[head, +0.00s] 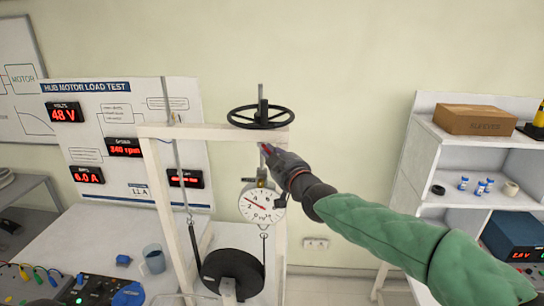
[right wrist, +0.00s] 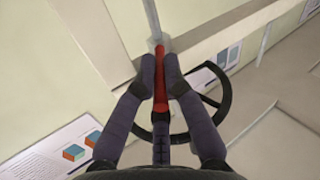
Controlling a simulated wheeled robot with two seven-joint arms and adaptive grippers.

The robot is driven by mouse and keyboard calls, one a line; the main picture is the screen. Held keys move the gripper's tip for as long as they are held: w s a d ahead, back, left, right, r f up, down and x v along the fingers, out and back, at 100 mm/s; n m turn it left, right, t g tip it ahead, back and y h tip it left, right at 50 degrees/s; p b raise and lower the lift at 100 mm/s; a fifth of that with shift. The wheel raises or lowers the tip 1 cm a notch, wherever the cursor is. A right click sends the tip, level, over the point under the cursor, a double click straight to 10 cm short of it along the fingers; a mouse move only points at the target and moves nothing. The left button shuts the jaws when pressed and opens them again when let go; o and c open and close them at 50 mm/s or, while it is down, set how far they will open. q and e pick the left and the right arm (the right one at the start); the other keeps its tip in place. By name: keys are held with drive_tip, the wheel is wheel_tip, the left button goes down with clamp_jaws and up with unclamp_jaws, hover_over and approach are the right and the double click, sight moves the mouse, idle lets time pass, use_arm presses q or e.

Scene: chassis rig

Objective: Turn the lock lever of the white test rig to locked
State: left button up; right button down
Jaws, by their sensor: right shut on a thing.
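The white test rig (head: 160,185) is a tall frame with a black handwheel (head: 262,117) on top of its crossbar. The red lock lever (right wrist: 161,92) shows in the right wrist view, running from a small pale block on a metal rod. My right gripper (right wrist: 160,88) is shut on the lever, with a dark finger on each side of it. In the head view my right gripper (head: 272,155) is just below the crossbar's right end and hides most of the lever. My left gripper is in neither view.
A round dial gauge (head: 262,204) hangs just below my right gripper. A black wheel (head: 232,272) sits low in the frame. A mug (head: 153,258) stands on the bench at left. A shelf (head: 432,195) with a cardboard box (head: 473,120) stands at right.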

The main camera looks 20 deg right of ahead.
drive_tip(key=c, duration=1.4)
unclamp_jaws()
drive_tip(key=shift+o, duration=0.4)
drive_tip(key=shift+w, duration=0.2)
drive_tip(key=shift+s, duration=0.1)
drive_tip(key=s+d, duration=0.2)
drive_tip(key=s, duration=0.9)
drive_tip(key=shift+s, duration=0.4)
drive_tip(key=shift+d, duration=0.1)
